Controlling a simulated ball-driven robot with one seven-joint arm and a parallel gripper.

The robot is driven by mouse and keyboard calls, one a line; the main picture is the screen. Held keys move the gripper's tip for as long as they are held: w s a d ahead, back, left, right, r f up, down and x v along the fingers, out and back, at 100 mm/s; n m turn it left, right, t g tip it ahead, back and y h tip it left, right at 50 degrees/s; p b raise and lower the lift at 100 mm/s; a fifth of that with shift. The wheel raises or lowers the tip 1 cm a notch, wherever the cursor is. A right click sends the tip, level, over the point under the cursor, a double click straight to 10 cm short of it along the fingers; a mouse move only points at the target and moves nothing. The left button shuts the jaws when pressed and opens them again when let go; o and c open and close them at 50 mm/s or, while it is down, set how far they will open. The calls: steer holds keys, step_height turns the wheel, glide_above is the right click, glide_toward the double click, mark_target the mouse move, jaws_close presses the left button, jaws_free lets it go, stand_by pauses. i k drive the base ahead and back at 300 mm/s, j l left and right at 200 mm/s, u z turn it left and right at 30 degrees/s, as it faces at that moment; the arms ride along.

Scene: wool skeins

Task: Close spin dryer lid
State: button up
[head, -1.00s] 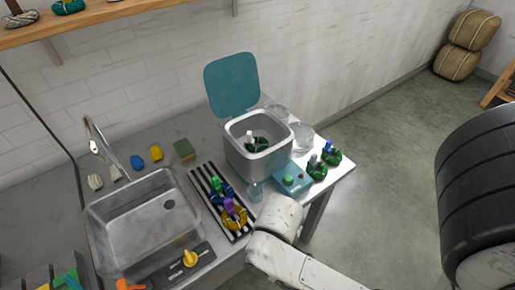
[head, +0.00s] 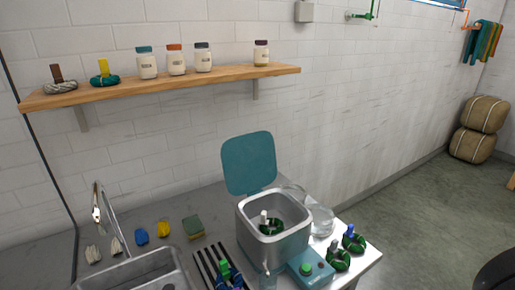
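The spin dryer (head: 274,246) is a grey square tub on the counter, right of the sink. Its teal lid (head: 249,163) stands open and upright at the back edge of the tub. Inside the tub lies a dark green skein (head: 271,226) with a pale upright piece. A teal control box (head: 311,269) with a green button sits against the front right of the dryer. My gripper is not in view.
A wooden shelf (head: 230,78) with several jars and two skeins hangs on the wall above. Clear glass vessels (head: 322,221) and green skeins (head: 339,259) stand right of the dryer. A faucet (head: 98,206) rises behind the sink (head: 150,272). A striped rack (head: 207,264) lies left of the dryer.

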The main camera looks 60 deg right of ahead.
mark_target(249, 161)
steer(key=l+z, duration=0.25)
steer(key=z, duration=0.2)
steer(key=l+z, duration=0.2)
steer(key=z, duration=0.25)
steer(key=i+l+z, duration=0.15)
steer(key=z, duration=0.25)
steer(key=i+l+z, duration=0.1)
steer(key=z, duration=0.35)
steer(key=i+l+z, duration=0.15)
steer(key=z, duration=0.3)
steer(key=i+l+z, duration=0.15)
steer(key=z, duration=0.3)
steer(key=i+l+z, duration=0.1)
steer(key=i+z, duration=0.25)
steer(key=i, duration=0.2)
steer(key=i+u, duration=0.15)
steer(key=u, duration=0.3)
steer(key=i+u, duration=0.2)
steer(key=u, duration=0.2)
steer(key=l, duration=0.05)
